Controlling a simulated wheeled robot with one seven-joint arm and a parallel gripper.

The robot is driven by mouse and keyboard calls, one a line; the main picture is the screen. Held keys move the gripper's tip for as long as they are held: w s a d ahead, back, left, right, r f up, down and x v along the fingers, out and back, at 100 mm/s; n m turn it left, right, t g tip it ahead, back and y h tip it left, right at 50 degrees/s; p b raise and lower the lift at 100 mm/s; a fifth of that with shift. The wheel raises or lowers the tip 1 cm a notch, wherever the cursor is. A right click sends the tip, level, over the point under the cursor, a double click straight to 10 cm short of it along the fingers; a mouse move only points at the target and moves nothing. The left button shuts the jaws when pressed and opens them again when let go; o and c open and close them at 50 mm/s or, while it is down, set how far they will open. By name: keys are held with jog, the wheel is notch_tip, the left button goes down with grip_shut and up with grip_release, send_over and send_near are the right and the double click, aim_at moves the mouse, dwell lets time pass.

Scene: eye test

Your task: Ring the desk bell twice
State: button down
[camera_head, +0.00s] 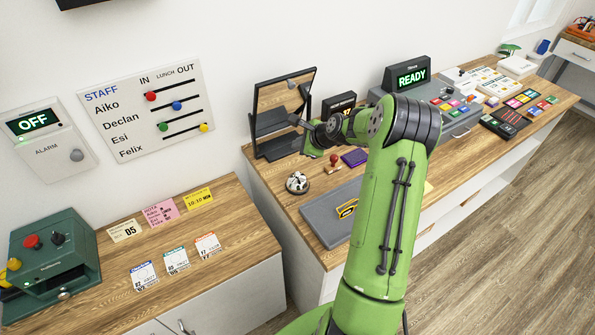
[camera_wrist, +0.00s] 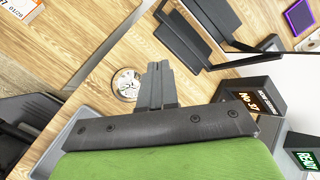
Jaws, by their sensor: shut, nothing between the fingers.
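The desk bell (camera_head: 297,182) is a small silver dome with a dark base. It stands on the wooden desk, left of a grey tray. In the wrist view the bell (camera_wrist: 127,84) shows just left of my gripper fingers (camera_wrist: 158,68), which look pressed together and empty. In the head view my gripper (camera_head: 295,120) is at the end of the green arm, in front of the dark-framed mirror. It appears above the bell and apart from it; the exact gap cannot be told.
The dark-framed mirror (camera_head: 283,100) stands behind the bell. A red-handled stamp (camera_head: 333,160), a purple pad (camera_head: 355,157) and the grey tray (camera_head: 325,215) are to its right. A READY display (camera_head: 410,76) stands farther back. A gap separates this desk from the left cabinet.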

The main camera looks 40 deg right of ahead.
aim_at(299, 175)
jog(key=shift+f, duration=0.1)
notch_tip(299, 175, down, 9)
jog(key=b, duration=0.6)
jog(key=shift+b, duration=0.35)
dwell(1.5)
jog(key=shift+f, duration=0.25)
jog(key=shift+f+b, duration=0.45)
jog(key=shift+b, duration=0.05)
dwell(0.5)
jog(key=shift+r, duration=0.1)
jog(key=shift+r+p, duration=0.75)
jog(key=shift+r, duration=0.05)
